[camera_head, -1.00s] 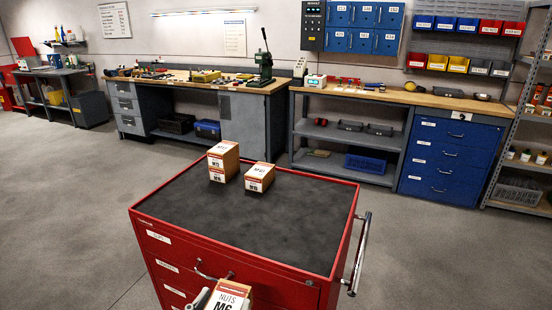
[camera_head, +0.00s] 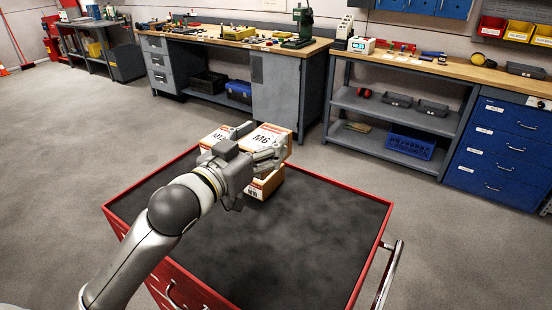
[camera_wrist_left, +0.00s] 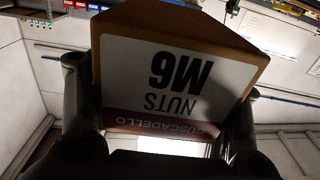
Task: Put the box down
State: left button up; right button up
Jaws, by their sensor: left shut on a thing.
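My left gripper (camera_head: 260,146) is shut on an orange-brown box with a white M6 label (camera_head: 268,138), over the back part of the red cart's black top (camera_head: 300,225). In the left wrist view the M6 nuts box (camera_wrist_left: 180,75) sits between the two fingers, its label upside down. A box labelled M12 (camera_head: 212,140) stands to its left, partly hidden by the gripper. Another box (camera_head: 262,188) shows just below the held one. I cannot tell whether the held box touches either. My right gripper is out of view.
The front and right of the cart top are clear. The cart has a raised red rim (camera_head: 365,268) and a metal handle (camera_head: 388,275) at the right. Workbenches (camera_head: 230,45) stand behind, across open floor.

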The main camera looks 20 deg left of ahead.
aim_at(263, 132)
pick_arm(q)
jog(key=shift+w+r, duration=0.1)
jog(key=shift+r, duration=0.35)
jog(key=shift+s, duration=0.3)
jog(key=shift+w+a, duration=0.1)
jog(key=w+a+f, duration=0.1)
jog(key=w+f, duration=0.2)
jog(key=w, duration=0.1)
jog(key=w+a+f+p, duration=0.1)
jog(key=w+a+f, duration=0.1)
jog(key=w+f, duration=0.1)
jog(key=w+a+f+p, duration=0.1)
jog(key=w+a+f, duration=0.1)
jog(key=w, duration=0.3)
jog(key=shift+a+f, duration=0.25)
jog(key=shift+f, duration=0.25)
jog(key=f+p, duration=0.1)
jog(key=w+f, duration=0.1)
jog(key=shift+a+f+p, duration=0.15)
jog(key=shift+f+p, duration=0.15)
jog(key=shift+p, duration=0.05)
jog(key=shift+s+f, duration=0.1)
jog(key=shift+f, duration=0.4)
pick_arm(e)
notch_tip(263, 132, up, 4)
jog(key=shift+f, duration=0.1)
